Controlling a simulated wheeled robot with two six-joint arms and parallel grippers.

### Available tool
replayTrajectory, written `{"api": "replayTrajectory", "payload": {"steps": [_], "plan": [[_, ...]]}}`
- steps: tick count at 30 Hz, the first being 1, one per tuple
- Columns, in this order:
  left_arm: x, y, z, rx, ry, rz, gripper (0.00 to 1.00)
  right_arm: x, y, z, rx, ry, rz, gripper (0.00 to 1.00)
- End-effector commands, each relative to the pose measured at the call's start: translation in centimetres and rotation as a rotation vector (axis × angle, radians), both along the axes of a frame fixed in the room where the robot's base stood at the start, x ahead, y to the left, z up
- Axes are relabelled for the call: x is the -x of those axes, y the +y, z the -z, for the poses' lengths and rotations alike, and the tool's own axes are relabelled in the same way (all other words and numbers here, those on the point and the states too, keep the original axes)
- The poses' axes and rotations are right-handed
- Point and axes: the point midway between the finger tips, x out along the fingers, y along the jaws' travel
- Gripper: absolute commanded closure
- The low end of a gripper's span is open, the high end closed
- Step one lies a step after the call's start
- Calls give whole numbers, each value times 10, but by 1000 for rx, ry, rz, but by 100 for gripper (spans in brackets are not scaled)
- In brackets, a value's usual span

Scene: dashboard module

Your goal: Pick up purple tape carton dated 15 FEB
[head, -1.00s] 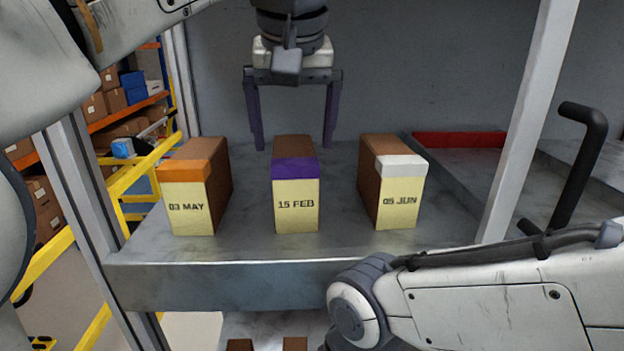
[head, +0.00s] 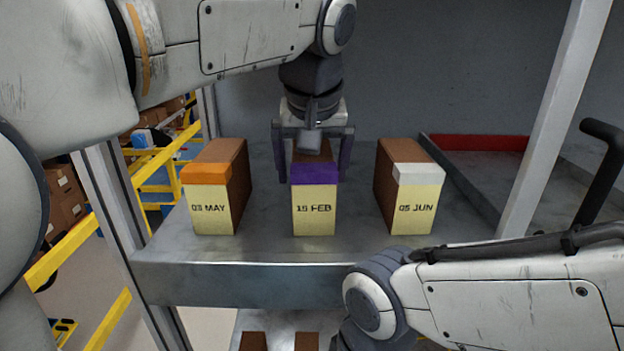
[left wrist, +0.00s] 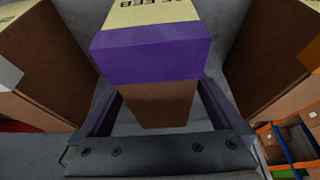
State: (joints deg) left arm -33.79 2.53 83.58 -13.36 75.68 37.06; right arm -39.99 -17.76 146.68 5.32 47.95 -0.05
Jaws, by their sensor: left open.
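The purple tape carton (head: 314,206) dated 15 FEB stands upright in the middle of a grey metal shelf (head: 270,270). Its purple tape and brown top also show in the left wrist view (left wrist: 152,55). My left gripper (head: 313,176) comes down from above, open, with one finger on each side of the carton towards its rear. In the left wrist view the two fingers (left wrist: 165,105) flank the carton's brown part; contact cannot be made out. My right arm crosses the lower right of the head view; its gripper is out of sight.
An orange-taped carton (head: 213,190) dated 03 MAY stands to the left, and a white-taped carton (head: 411,190) dated 05 JUN to the right, each with a gap. A post (head: 555,120) and a red strip (head: 480,142) are further right. Brown boxes (head: 252,342) show below.

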Motion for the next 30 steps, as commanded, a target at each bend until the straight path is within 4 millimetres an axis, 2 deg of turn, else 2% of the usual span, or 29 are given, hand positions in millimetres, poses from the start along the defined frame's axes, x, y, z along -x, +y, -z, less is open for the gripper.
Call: {"api": "replayTrajectory", "payload": {"steps": [21, 29, 30], "plan": [[0, 0, 5, 0, 0, 1, 0, 0, 0, 3, 0, 0, 0, 68], [0, 0, 5, 0, 0, 1, 99, 0, 0, 3, 0, 0, 0, 68], [0, 0, 5, 0, 0, 1, 100, 0, 0, 3, 0, 0, 0, 68]]}}
